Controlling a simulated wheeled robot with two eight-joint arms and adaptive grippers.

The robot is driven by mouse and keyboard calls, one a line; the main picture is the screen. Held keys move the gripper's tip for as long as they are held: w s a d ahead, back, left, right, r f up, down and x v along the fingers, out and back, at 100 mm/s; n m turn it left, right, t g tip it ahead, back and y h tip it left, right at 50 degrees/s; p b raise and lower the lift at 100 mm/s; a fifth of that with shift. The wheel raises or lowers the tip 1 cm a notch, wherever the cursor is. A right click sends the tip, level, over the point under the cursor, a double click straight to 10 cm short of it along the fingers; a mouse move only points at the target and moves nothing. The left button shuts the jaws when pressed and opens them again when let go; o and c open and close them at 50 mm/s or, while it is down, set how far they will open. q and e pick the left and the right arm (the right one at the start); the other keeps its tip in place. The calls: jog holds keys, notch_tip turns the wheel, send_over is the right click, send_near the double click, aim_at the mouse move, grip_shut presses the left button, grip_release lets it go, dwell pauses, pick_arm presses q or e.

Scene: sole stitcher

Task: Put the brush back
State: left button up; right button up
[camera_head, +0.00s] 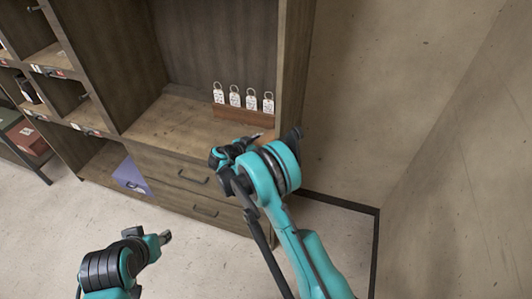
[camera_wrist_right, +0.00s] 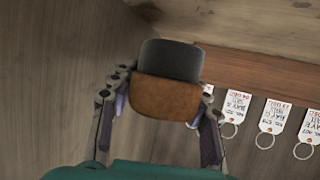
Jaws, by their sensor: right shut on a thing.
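The brush (camera_wrist_right: 168,92), a brown wooden block with a dark grey bristle part, is between the two fingers of my right gripper (camera_wrist_right: 160,105) in the right wrist view. The fingers are shut on its sides. In the head view my right gripper (camera_head: 250,141) is over the cabinet shelf (camera_head: 165,122), near its right front, and my arm hides most of the brush. Whether the brush touches the shelf I cannot tell. My left gripper (camera_head: 165,238) is low at the front left, over the floor, seemingly empty; its opening is too small to judge.
The cabinet's right side panel (camera_head: 294,70) stands beside my right arm. Drawers (camera_head: 190,178) are below. The shelf's left part is clear.

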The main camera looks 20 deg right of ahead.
notch_tip(320, 180, down, 5)
jog(key=shift+r+b, duration=0.1)
jog(key=shift+b, duration=1.1)
jog(key=shift+s+d+f, duration=0.1)
jog(key=shift+d+f, duration=0.1)
jog(key=shift+f, duration=0.05)
jog(key=shift+s+r, duration=0.1)
jog(key=shift+r, duration=0.15)
jog(key=shift+f+b, duration=0.25)
jog(key=shift+b, duration=0.05)
jog(key=o, duration=1.2)
jog(key=shift+r, duration=0.1)
jog(key=shift+o, duration=0.2)
